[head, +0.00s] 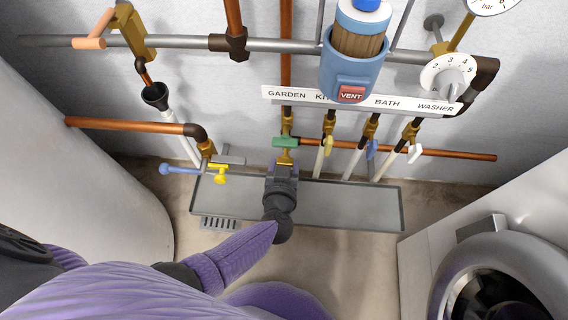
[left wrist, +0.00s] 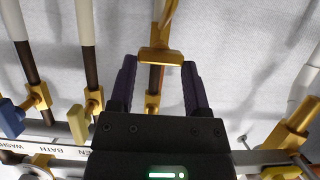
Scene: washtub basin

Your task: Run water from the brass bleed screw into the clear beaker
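A brass piece with a wide flat head (left wrist: 160,55) stands just beyond and between my left fingertips in the left wrist view; it may be the bleed screw. In the head view, brass (head: 285,157) shows just below the green handle (head: 285,142) on the GARDEN pipe. My left gripper (head: 283,168) reaches up to it from below. In the left wrist view its dark fingers (left wrist: 160,68) are apart, with no clear contact visible. I cannot make out a clear beaker in either view. My right gripper is not in view.
A grey tray (head: 340,205) lies on the floor below the pipes. Yellow (head: 328,147), blue (head: 371,149) and white (head: 415,153) valve handles are to the right. A black funnel (head: 155,96) is at left. A washing machine (head: 500,270) stands at right.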

